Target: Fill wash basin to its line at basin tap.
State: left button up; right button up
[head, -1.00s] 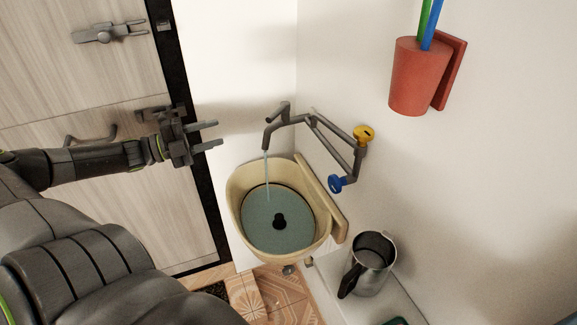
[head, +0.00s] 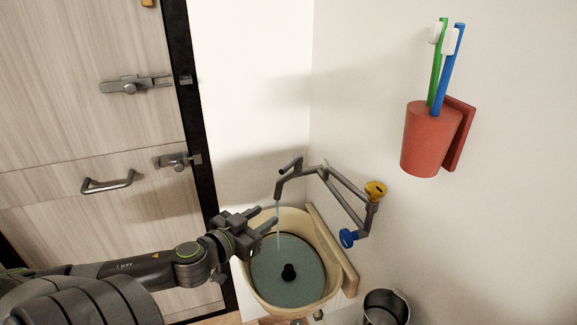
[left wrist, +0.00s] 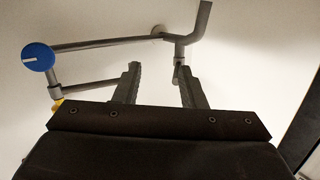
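The cream wash basin (head: 331,262) is on the wall, with greenish water (head: 300,266) in it and a dark plug standing in the middle. No fill line can be made out. The grey basin tap (head: 284,184) runs a thin stream into the basin. Its yellow knob (head: 375,191) and blue knob (head: 348,238) sit on the right; the blue knob (left wrist: 38,57) also shows in the left wrist view. My left gripper (head: 270,222) is open and empty, above the basin's left rim beside the stream. My right gripper is not in view.
A red cup (head: 428,140) with green and blue toothbrushes hangs on the right wall. A metal jug (head: 386,307) stands at the bottom right, partly cut off. A wooden door (head: 80,130) with a handle and latches is at the left.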

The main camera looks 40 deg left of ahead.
aim_at(296, 158)
pick_arm(q)
notch_tip(296, 158, up, 5)
jog(key=s+n+t+y, duration=0.1)
jog(key=s+n+y, duration=0.15)
jog(key=n, duration=0.25)
jog(key=shift+y, duration=0.45)
jog(key=p+x, duration=0.3)
jog(key=x, duration=1.5)
jog(key=shift+w+f, duration=0.1)
grip_shut()
